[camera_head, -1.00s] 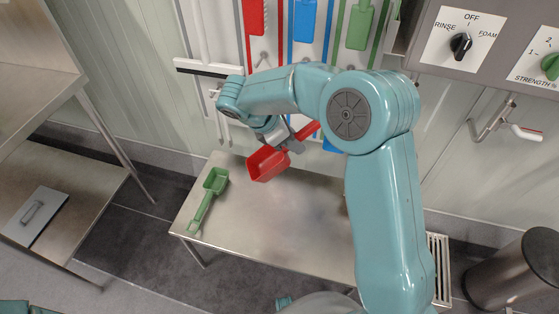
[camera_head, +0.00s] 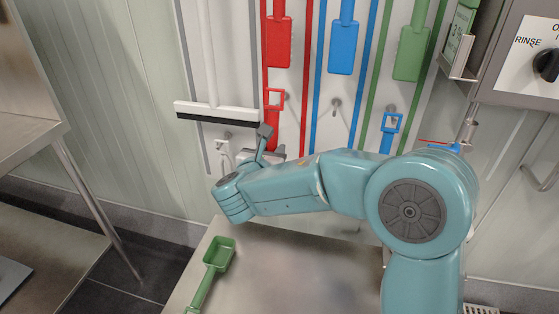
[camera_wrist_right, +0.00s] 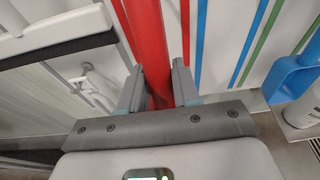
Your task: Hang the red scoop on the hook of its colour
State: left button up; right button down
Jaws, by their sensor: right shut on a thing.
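The red scoop is held upright by its handle in my right gripper (camera_head: 266,143). The handle's square loop end (camera_head: 275,98) points up, close beside the grey hook (camera_head: 286,96) on the red-striped panel. I cannot tell whether the loop is around the hook or in front of it. In the right wrist view the red handle (camera_wrist_right: 150,45) runs up between the two shut fingers. The scoop's bowl is hidden. My left gripper is not in view.
A green scoop (camera_head: 218,255) lies on the steel table (camera_head: 270,270). The blue-striped hook (camera_head: 335,103) is empty. A blue scoop (camera_head: 390,122) hangs at the green-striped hook. A squeegee (camera_head: 215,110) is on the left. A control box (camera_head: 515,50) is at the right.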

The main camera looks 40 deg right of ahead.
jog(key=f+b, duration=0.1)
jog(key=f+h+b, duration=0.1)
jog(key=shift+w+a+f+t, duration=0.1)
jog(key=shift+a+f+t, duration=0.1)
jog(key=shift+f+t, duration=0.2)
jog(key=shift+f+t+h+b, duration=0.3)
jog(key=shift+f+t+b, duration=0.1)
jog(key=shift+f+b, duration=0.25)
jog(key=shift+d+r+h, duration=0.25)
jog(key=shift+h, duration=0.05)
pick_arm(q)
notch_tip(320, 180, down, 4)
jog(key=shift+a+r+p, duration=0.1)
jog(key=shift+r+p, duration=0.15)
jog(key=shift+p, duration=0.25)
pick_arm(e)
jog(key=x, duration=0.2)
jog(key=shift+w+d, duration=0.3)
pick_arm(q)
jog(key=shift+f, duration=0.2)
pick_arm(e)
jog(key=shift+f, duration=0.1)
jog(key=shift+d, duration=0.1)
